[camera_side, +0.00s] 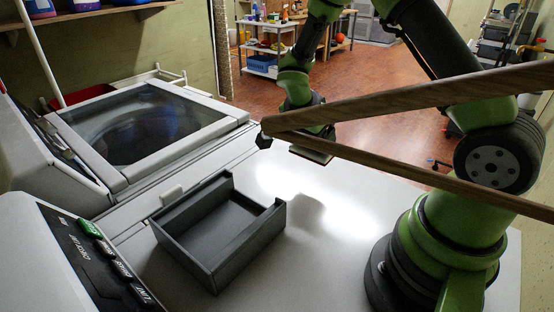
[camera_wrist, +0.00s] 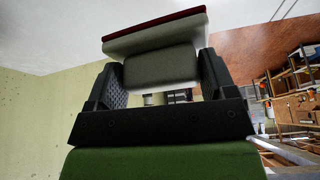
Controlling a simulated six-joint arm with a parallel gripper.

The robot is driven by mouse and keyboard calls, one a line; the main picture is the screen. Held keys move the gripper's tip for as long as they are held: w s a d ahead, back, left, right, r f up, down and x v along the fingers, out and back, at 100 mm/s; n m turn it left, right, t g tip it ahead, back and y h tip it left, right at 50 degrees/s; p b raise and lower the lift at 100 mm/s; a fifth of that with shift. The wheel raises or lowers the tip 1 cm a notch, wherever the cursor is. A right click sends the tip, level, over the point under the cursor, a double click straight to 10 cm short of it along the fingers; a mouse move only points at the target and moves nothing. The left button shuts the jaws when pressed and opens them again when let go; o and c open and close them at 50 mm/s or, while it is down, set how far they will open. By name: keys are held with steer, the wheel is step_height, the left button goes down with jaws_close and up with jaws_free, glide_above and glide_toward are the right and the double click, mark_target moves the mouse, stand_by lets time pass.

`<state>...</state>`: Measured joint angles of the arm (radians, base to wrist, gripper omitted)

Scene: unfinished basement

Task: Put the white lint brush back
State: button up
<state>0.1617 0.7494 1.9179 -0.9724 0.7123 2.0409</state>
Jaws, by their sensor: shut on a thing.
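My gripper (camera_wrist: 158,72) is shut on the white lint brush (camera_wrist: 150,40), with one dark finger on each side of its grey block-like part. The brush has a white body and a dark red strip along its far edge. In the side view the brush (camera_side: 312,155) is a small pale-edged shape under my gripper, held above the white top and partly hidden by wooden bars. A dark grey open-topped box (camera_side: 218,232) sits on the white top to the left of and below my gripper; its visible inside looks empty.
Two wooden bars (camera_side: 400,105) cross the side view in front of my arm. A glass-lidded washing machine (camera_side: 140,125) stands behind the box, and a control panel (camera_side: 90,262) is at front left. The white top (camera_side: 330,235) right of the box is clear.

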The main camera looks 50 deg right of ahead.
steer(key=w+r+n+t+y, duration=0.2)
steer(key=w+n+t+y, duration=0.25)
steer(key=w+n, duration=1.5)
steer(key=shift+m+t+h, duration=0.25)
steer(key=shift+m+t, duration=0.2)
steer(key=shift+m, duration=0.4)
steer(key=f, duration=0.6)
steer(key=w+f, duration=0.1)
steer(key=f, duration=0.2)
steer(key=shift+d+f, duration=0.1)
steer(key=shift+f, duration=0.3)
steer(key=shift+f, duration=0.1)
steer(key=o, duration=0.8)
steer(key=shift+o, duration=0.2)
